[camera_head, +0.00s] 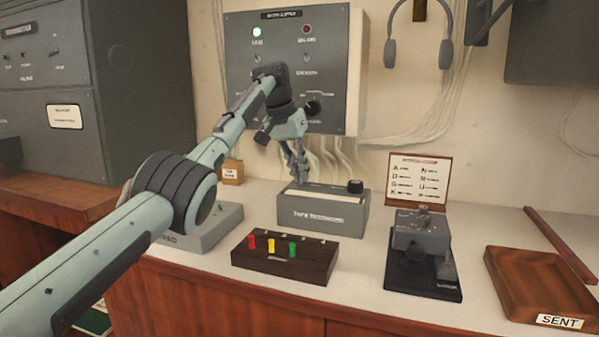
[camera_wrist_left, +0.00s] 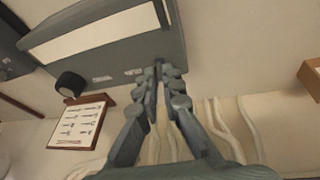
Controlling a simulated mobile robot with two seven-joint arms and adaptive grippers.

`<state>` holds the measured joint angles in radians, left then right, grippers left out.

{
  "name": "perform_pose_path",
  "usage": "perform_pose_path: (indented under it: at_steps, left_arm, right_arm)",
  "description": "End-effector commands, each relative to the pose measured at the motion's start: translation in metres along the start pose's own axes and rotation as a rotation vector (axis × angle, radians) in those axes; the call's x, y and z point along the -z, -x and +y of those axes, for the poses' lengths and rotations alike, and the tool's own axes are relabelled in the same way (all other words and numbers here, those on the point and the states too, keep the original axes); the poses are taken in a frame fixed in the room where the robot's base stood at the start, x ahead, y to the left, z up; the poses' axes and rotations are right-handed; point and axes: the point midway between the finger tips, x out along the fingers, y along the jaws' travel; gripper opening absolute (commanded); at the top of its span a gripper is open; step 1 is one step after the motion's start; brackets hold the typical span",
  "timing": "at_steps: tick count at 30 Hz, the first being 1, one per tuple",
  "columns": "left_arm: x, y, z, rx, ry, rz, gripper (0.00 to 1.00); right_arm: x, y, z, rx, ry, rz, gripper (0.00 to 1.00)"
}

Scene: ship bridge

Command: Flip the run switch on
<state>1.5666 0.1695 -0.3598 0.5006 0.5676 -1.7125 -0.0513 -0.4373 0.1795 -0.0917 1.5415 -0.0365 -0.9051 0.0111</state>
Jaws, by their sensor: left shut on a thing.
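A grey box (camera_head: 323,212) with a cream strip on top and a black knob (camera_head: 355,186) stands on the white desk top. My left gripper (camera_head: 300,178) comes down at its back left end. In the left wrist view the box (camera_wrist_left: 100,55) fills the upper left, with two small white labels on the face toward the camera. There my left gripper (camera_wrist_left: 160,68) has its fingers close together, tips at that face beside the labels. It is shut on the small run switch there, which the fingers hide. I cannot tell the switch's position. My right gripper is not in view.
A dark block with coloured levers (camera_head: 284,258) stands in front of the box. A telegraph key (camera_head: 421,250), a code card (camera_head: 418,179) and a wooden tray (camera_head: 540,282) are to the right. A grey wall panel (camera_head: 290,70) and loose cables (camera_head: 335,155) are behind.

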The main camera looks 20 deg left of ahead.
Motion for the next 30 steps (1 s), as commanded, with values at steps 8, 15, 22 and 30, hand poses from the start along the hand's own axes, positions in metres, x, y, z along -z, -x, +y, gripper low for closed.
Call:
perform_pose_path:
  at_steps: [8, 15, 22, 30]
  left_arm:
    - [0.0000, 0.0000, 0.0001, 0.000, 0.001, -0.001, 0.00]
    - [0.0000, 0.0000, -0.0001, 0.000, 0.001, 0.000, 0.27]
    - [-0.0001, -0.0001, -0.0003, 0.000, 0.000, -0.001, 0.27]
    - [-0.0005, -0.0006, -0.0007, 0.001, 0.000, 0.002, 0.27]
  right_arm:
    - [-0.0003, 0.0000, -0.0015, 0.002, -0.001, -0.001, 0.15]
    - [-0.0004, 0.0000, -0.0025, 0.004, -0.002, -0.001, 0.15]
    - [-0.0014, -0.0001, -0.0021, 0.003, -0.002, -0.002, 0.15]
    - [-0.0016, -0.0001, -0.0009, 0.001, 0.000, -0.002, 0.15]
